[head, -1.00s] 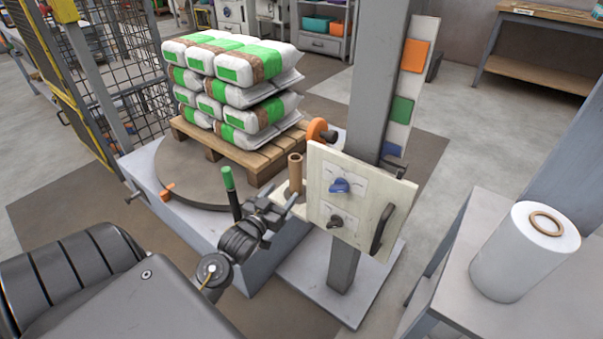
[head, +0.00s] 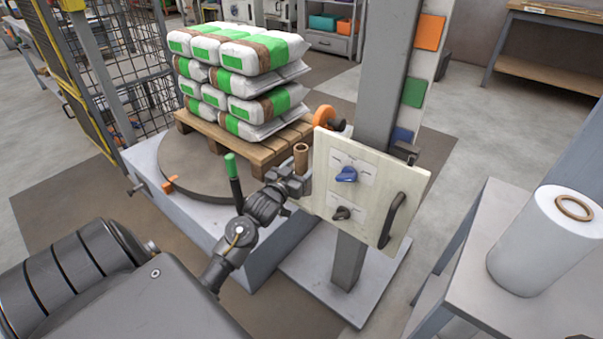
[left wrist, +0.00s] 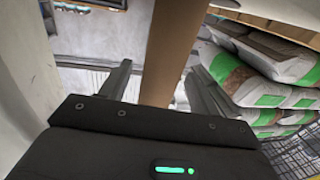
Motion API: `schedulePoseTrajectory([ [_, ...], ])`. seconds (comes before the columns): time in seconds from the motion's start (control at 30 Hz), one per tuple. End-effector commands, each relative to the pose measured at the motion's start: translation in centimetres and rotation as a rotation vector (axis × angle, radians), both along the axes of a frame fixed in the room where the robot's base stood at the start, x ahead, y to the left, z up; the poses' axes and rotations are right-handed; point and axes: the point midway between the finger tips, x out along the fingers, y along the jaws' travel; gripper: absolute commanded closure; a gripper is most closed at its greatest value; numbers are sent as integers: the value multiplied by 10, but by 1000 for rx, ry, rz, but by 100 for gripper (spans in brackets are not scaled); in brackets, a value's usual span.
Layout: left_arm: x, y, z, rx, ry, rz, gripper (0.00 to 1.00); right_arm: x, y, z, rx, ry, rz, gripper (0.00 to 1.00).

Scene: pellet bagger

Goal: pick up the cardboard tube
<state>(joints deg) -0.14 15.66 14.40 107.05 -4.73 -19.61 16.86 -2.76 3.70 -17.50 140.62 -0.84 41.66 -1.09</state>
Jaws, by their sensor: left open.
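The brown cardboard tube (head: 301,157) stands upright just left of the control panel, its open top showing in the head view. Its lower part is hidden behind my gripper and the panel. In the left wrist view the tube (left wrist: 174,50) runs between the two fingers, with a visible gap to the left finger. My left gripper (head: 291,178) is open at the tube, one finger on either side of it. Whether either finger touches it, I cannot tell. My right gripper is not in view.
The control panel (head: 364,190) with knobs and a handle is close on the right of the gripper. A green-topped lever (head: 231,165) stands to its left. Stacked bags (head: 240,75) sit on a pallet (head: 245,148) behind. A white film roll (head: 545,240) stands on a table at right.

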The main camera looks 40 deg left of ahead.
Motion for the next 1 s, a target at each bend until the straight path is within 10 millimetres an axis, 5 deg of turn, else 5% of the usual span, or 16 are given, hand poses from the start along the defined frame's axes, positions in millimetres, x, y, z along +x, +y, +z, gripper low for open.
schedulePoseTrajectory([
  [0.33, 9, 2, 1, 1, 1, 0, 38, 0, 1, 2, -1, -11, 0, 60],
  [0.7, 9, 2, 1, 1, 0, 0, 85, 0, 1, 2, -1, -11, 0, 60],
  [1.0, 9, 2, 11, 1, -2, 0, 85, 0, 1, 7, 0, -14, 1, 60],
])
